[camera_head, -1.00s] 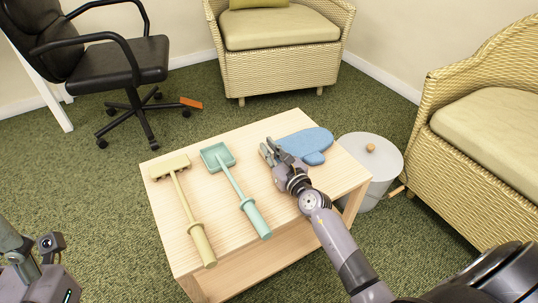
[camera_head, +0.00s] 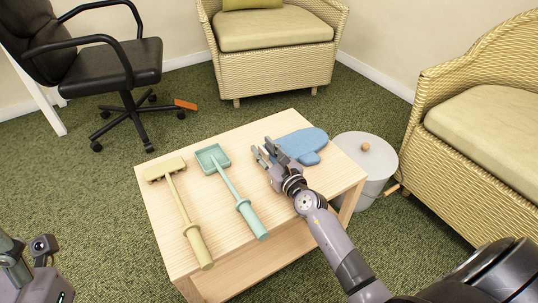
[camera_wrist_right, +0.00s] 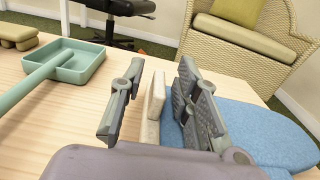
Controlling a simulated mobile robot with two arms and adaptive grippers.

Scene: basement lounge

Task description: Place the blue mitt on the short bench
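The blue mitt (camera_head: 304,141) lies flat near the far right corner of a low light-wood table (camera_head: 221,261), the only bench-like piece in view. My right gripper (camera_head: 267,153) is over the table at the mitt's left end. In the right wrist view, my right gripper (camera_wrist_right: 157,108) has its fingers apart. The mitt (camera_wrist_right: 262,128) shows beside and behind the right finger. A pale upright strip (camera_wrist_right: 152,108) stands between the fingers; I cannot tell what it belongs to. My left arm shows at the lower left of the head view, its fingers out of view.
A teal shovel (camera_head: 230,184) and a yellow rake (camera_head: 183,213) lie left of my right gripper. A grey lidded bin (camera_head: 378,166) stands right of the table. Wicker armchairs (camera_head: 275,67) (camera_head: 446,150) and a black office chair (camera_head: 119,66) stand around. Green carpet is open at left.

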